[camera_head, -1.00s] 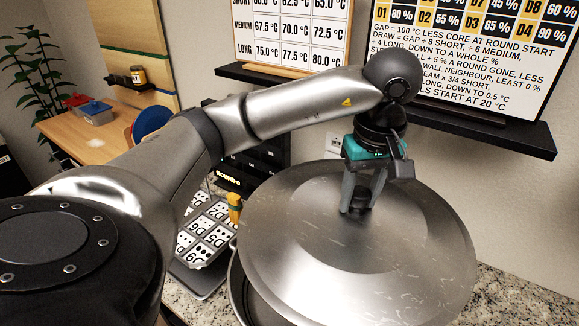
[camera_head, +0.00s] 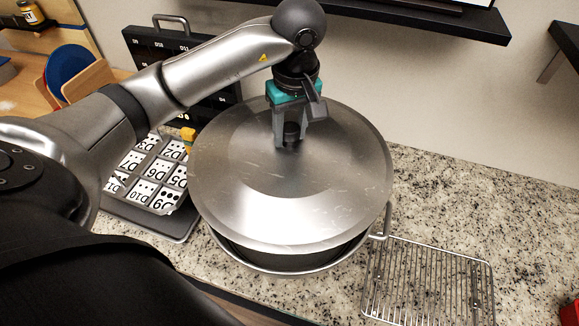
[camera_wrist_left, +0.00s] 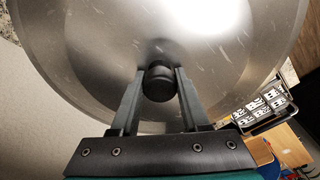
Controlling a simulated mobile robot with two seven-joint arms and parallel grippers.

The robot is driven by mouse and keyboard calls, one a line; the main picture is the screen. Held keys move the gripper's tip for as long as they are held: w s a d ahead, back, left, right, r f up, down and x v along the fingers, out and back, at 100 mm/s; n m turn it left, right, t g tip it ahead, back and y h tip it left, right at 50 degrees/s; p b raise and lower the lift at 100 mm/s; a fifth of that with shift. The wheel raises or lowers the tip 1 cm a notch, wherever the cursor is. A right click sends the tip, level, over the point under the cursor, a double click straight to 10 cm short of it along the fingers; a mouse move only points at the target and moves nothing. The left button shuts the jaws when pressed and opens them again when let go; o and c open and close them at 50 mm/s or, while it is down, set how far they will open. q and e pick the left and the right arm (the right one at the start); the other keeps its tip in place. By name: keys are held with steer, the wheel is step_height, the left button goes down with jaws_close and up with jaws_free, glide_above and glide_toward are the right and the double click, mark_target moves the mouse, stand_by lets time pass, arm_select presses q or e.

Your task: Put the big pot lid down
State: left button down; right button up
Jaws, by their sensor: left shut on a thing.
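The big pot lid (camera_head: 270,215) is a wide, scratched metal disc with a black knob. My left gripper (camera_head: 291,138) is shut on the knob; in the left wrist view the knob (camera_wrist_left: 160,82) sits between the two fingers (camera_wrist_left: 158,95). The lid is over the big pot (camera_head: 290,268) and hides most of its opening. The pot's dark inside and near rim show below the lid's front edge, so a gap is visible there. Contact at the back is hidden. My right gripper is not in view.
A wire rack (camera_head: 428,285) lies on the speckled counter (camera_head: 480,210) right of the pot. A dark tray (camera_head: 150,222) of dotted cards stands left of it, with a small yellow thing (camera_head: 188,135) behind. A red object (camera_head: 570,310) is at the right edge. Counter behind the rack is clear.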

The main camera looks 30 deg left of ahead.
arm_select(q)
step_height(320, 180, down, 10)
steer(key=shift+f, duration=0.2)
stand_by(0.3)
steer(key=shift+f, duration=0.1)
steer(key=shift+c, duration=2)
jaws_free()
steer(key=r, duration=0.8)
steer(key=d+r, duration=0.1)
steer(key=r, duration=0.3)
steer(key=shift+s+d, duration=0.1)
steer(key=shift+s, duration=0.3)
steer(key=shift+s, duration=0.1)
